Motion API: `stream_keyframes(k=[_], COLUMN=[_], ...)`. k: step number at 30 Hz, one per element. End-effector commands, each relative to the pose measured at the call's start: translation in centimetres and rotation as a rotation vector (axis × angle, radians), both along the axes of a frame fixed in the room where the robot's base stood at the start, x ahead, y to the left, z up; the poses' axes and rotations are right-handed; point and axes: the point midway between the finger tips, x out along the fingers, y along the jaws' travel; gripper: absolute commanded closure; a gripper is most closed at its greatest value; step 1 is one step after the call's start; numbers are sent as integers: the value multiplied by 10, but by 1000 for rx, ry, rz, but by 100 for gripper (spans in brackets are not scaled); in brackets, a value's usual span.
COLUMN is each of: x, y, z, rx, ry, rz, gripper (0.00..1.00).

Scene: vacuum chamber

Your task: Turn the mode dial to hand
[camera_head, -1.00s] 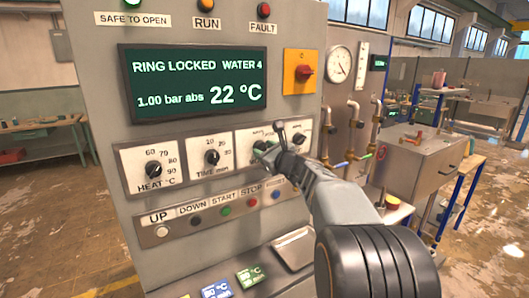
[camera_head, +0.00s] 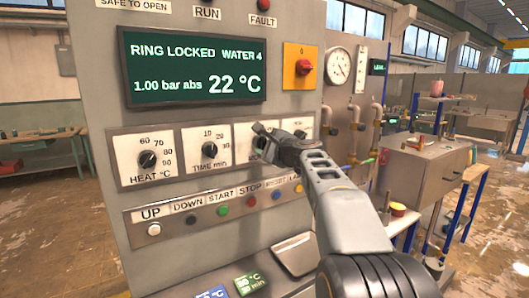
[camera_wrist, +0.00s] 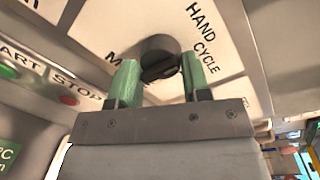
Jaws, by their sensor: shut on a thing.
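The mode dial (camera_wrist: 157,50) is a round dark knob on a white plate, seen close up in the wrist view. The words HAND and CYCLE stand on the plate to its right. My gripper (camera_wrist: 159,78) has its two green fingers on either side of the knob, shut on it. Which word the knob points at is not clear. In the head view my gripper (camera_head: 266,139) reaches the third dial plate (camera_head: 243,133) and hides the knob.
The heat dial (camera_head: 148,159) and time dial (camera_head: 209,150) are to the left. A button row with a red STOP button (camera_head: 250,201) lies below. The display (camera_head: 195,70) and a red switch on yellow (camera_head: 304,68) are above. Pipes (camera_head: 354,120) stand to the right.

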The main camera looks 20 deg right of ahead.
Motion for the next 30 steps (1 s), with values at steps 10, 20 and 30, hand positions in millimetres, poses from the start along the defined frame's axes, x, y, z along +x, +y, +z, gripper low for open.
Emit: stream_keyframes(k=[10, 20, 30], x=[-1, -1, 0], y=[0, 0, 0], z=[4, 5, 4], rx=[-90, -100, -98], ry=[-17, -19, -17], rz=[-2, -2, -1], gripper=[80, 80, 35])
